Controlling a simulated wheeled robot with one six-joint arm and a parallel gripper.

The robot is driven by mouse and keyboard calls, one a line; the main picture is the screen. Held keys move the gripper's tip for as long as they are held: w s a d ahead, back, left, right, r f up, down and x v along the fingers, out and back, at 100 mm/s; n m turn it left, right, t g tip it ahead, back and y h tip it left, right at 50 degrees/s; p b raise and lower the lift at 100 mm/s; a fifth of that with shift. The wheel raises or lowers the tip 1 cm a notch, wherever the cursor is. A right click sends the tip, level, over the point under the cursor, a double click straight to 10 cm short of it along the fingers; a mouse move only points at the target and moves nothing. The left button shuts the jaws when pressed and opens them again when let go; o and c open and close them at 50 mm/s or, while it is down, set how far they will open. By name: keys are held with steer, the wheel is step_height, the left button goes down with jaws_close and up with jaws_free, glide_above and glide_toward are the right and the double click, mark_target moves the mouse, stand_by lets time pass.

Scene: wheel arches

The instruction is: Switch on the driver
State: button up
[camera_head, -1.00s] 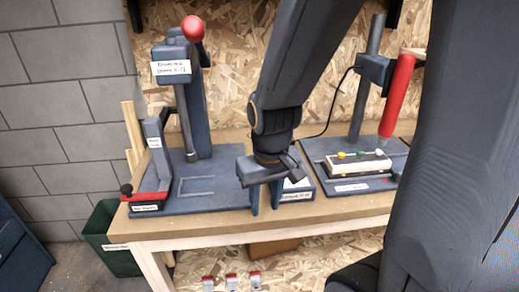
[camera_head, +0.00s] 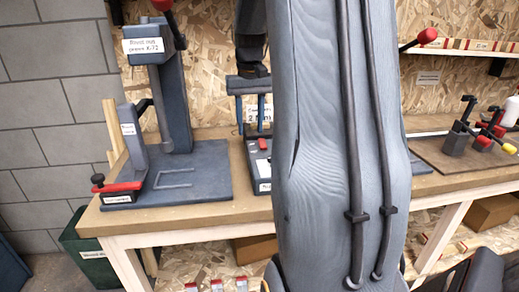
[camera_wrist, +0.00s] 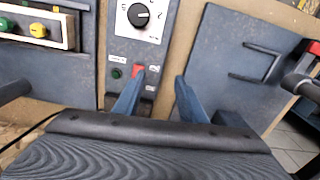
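A grey control box (camera_wrist: 140,45) fills the top middle of the wrist view, with a black dial (camera_wrist: 139,15) on a white scale. Below the dial are a red switch (camera_wrist: 138,70) and a green round lamp or button (camera_wrist: 117,73). In the head view the box (camera_head: 258,160) stands on the bench beside the press, partly hidden by my arm. My gripper (camera_wrist: 160,98) is open and empty, its two blue fingers pointing at the box's lower end near the red switch. It also shows above the box in the head view (camera_head: 250,108). The driver's stand is hidden behind my arm in the head view.
A press (camera_head: 172,90) with a base plate stands left of the box. A fixture block (camera_wrist: 35,28) with yellow and green knobs lies left in the wrist view. Clamps (camera_head: 460,135) stand on a board at the right. A green bin (camera_head: 95,262) is below the bench.

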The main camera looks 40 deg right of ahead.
glide_toward(263, 143)
steer(key=shift+a+f+m+b, duration=0.25)
steer(key=shift+a+m+b, duration=0.1)
steer(key=shift+m, duration=0.05)
steer(key=shift+s+d, duration=0.1)
steer(key=shift+d, duration=0.15)
step_height(263, 143, down, 7)
steer(key=shift+f+p, duration=0.2)
steer(key=shift+p, duration=0.25)
steer(key=shift+c, duration=0.5)
jaws_close()
steer(key=p, duration=0.1)
steer(key=g+p, duration=0.1)
steer(key=p, duration=0.1)
steer(key=shift+w+d+r+g+y, duration=0.1)
steer(key=shift+w+r+g+y, duration=0.1)
steer(key=shift+w+g+y, duration=0.15)
steer(key=shift+w+d+g+y+p, duration=0.2)
steer(key=shift+g+y+p, duration=0.55)
steer(key=shift+p, duration=0.65)
